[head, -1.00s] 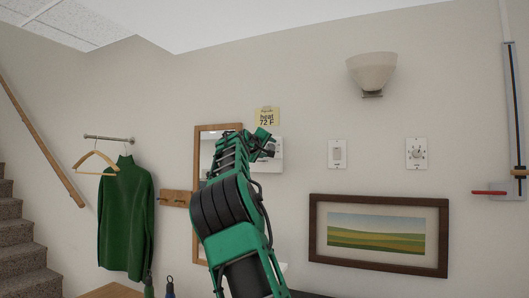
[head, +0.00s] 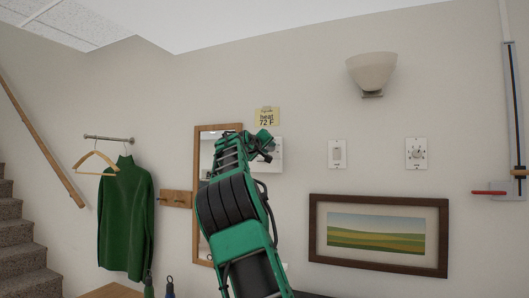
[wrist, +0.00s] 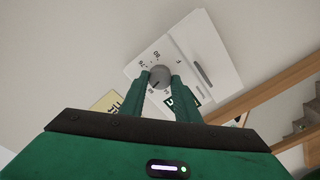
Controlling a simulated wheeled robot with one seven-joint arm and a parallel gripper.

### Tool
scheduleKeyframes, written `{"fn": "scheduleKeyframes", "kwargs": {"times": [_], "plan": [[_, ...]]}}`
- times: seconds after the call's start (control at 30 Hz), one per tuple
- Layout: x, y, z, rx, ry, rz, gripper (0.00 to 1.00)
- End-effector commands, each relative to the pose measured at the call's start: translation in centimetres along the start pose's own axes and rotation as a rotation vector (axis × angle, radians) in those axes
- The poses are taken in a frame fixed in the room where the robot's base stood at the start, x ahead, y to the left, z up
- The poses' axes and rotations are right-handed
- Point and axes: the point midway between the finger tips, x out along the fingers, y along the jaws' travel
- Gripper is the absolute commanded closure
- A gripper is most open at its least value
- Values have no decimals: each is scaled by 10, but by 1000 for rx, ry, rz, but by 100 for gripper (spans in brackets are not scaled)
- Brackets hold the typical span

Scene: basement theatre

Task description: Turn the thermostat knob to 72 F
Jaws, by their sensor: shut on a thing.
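The thermostat (wrist: 204,53) is a white wall plate with numbers around a round grey knob (wrist: 160,75); "80" and "76" are legible in the wrist view. My gripper (wrist: 160,80) is shut on the knob, with one green finger on each side. The fingers hide part of the dial, and I cannot tell which number the knob points to. In the head view, the thermostat (head: 277,157) is partly hidden behind my gripper (head: 266,146). A yellow note (head: 267,116) above it reads "heat 72 F".
A wood-framed mirror (head: 203,196) hangs left of the thermostat, behind my arm. A light switch (head: 337,153) and another dial plate (head: 416,154) are to the right. A framed landscape (head: 378,235) hangs below them, and a wall lamp (head: 371,72) above.

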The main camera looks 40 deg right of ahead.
Motion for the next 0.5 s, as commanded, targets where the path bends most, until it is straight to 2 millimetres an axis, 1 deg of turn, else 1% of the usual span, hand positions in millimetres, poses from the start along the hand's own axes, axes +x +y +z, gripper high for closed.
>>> {"fn": "scheduleKeyframes", "kwargs": {"times": [0.03,0.3,0.5], "plan": [[0,-6,1,38,-3,-8,94],[0,-7,2,276,2,2,94],[0,-8,2,422,4,6,93]]}}
